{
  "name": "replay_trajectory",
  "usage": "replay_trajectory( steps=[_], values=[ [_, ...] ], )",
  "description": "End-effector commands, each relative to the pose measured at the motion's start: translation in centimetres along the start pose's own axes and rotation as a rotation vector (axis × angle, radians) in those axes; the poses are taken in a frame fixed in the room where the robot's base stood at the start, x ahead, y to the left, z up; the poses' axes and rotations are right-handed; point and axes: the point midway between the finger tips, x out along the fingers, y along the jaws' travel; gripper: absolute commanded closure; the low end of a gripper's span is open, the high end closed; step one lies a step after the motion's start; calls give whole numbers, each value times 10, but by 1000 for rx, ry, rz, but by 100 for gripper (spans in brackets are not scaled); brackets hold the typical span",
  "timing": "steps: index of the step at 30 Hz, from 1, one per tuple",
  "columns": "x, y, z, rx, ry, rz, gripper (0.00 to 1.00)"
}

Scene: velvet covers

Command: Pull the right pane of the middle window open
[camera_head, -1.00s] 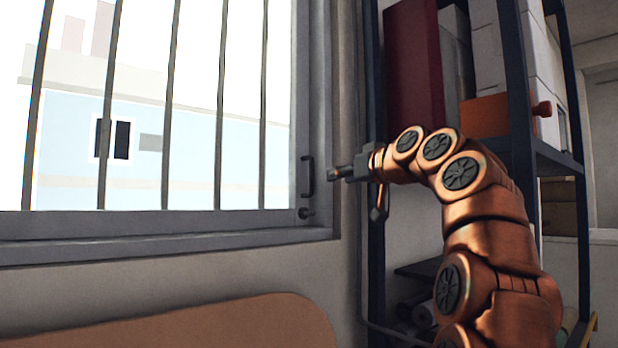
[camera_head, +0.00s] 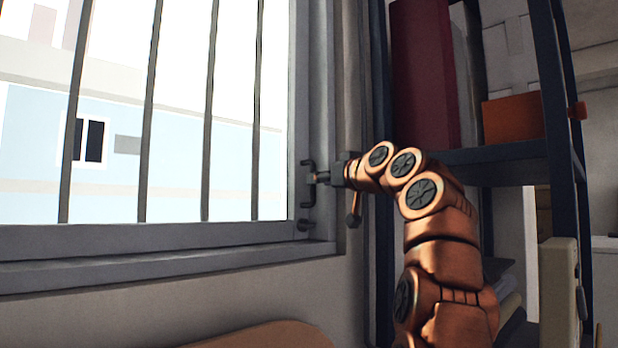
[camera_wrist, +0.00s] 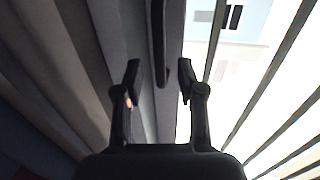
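The window pane (camera_head: 305,100) has a grey frame with dark vertical bars across the glass. A dark, bar-shaped handle (camera_head: 307,184) is fixed upright on the right edge of its frame. My gripper (camera_head: 322,178) is at the handle's right side in the head view. In the wrist view my gripper (camera_wrist: 160,80) is open, with its two fingers apart. The handle (camera_wrist: 159,45) lies between and just ahead of the fingertips there, nearer the top of the picture. Whether a finger touches the handle cannot be told.
The window sill (camera_head: 170,265) runs beneath. A dark shelf rack (camera_head: 500,160) with a red binder (camera_head: 424,75) and an orange box (camera_head: 512,118) stands right of my arm. A brown rounded surface (camera_head: 265,336) is below the window.

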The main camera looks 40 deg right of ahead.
Motion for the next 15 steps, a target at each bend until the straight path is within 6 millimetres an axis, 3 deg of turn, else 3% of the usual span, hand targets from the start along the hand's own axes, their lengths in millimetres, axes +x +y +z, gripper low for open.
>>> replay_trajectory(
  steps=[9,15],
  values=[
    [40,-1,-2,-1,-3,-1,61],
    [44,-1,0,-1,-1,-1,61]
  ],
)
